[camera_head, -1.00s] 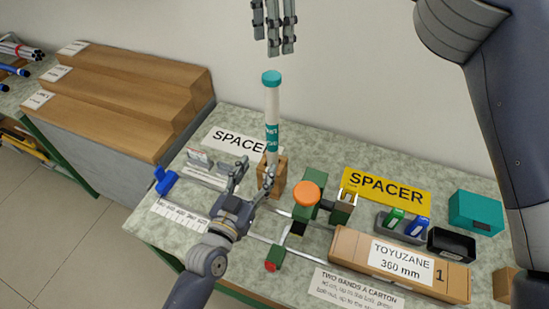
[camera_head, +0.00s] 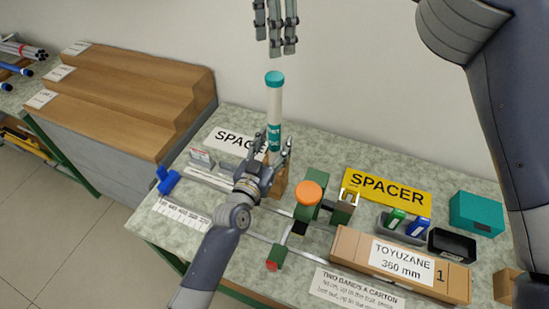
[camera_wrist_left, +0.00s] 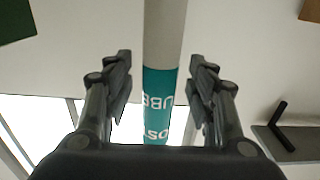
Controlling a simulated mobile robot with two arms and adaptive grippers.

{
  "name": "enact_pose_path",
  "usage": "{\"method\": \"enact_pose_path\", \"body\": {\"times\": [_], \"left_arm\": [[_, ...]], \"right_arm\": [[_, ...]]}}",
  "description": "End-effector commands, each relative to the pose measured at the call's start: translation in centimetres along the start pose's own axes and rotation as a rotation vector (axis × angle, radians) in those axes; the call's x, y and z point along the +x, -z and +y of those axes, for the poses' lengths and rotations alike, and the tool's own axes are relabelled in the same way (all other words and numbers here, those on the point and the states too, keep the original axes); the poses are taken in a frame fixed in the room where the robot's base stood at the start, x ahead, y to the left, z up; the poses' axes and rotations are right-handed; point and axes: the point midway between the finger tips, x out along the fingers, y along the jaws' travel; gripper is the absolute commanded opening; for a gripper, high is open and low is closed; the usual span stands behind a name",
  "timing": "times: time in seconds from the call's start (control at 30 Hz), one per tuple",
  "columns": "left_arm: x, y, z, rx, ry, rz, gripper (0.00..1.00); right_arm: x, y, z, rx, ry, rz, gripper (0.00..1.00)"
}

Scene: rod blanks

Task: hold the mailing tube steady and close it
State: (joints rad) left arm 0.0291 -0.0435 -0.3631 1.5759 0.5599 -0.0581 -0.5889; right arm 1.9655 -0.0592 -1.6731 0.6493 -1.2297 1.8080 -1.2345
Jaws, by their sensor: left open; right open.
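The mailing tube (camera_head: 274,106) is white with a teal label band and a teal cap (camera_head: 274,78) on its top end. It stands upright in a wooden block (camera_head: 279,184) on the bench. My left gripper (camera_head: 276,146) is open around the tube at the label's height. In the left wrist view the tube (camera_wrist_left: 164,35) runs between the two open fingers, with a gap on each side. My right gripper (camera_head: 275,48) is open, pointing down, above the cap and apart from it. Whether the cap is fully seated cannot be told.
A green fixture with an orange knob (camera_head: 308,193) stands right of the block. A long carton (camera_head: 345,246), a yellow SPACER sign (camera_head: 388,190), a black bin (camera_head: 451,244) and a teal box (camera_head: 476,212) lie further right. A blue item (camera_head: 167,180) is at the left edge.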

Motion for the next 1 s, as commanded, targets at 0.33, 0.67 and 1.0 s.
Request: {"method": "enact_pose_path", "body": {"times": [0.33,0.67,1.0], "left_arm": [[0.38,0.02,0.0,0.001,0.0,0.0,0.51],[0.35,0.0,-0.01,0.001,0.0,0.0,0.0],[0.34,-0.04,-0.02,0.001,0.0,-0.001,0.0]], "right_arm": [[0.01,0.0,0.0,0.0,0.0,0.0,0.5],[0.01,0.0,0.0,0.0,0.0,0.0,0.5],[0.05,-0.08,-0.08,0.0,-0.002,-0.001,0.5]]}}
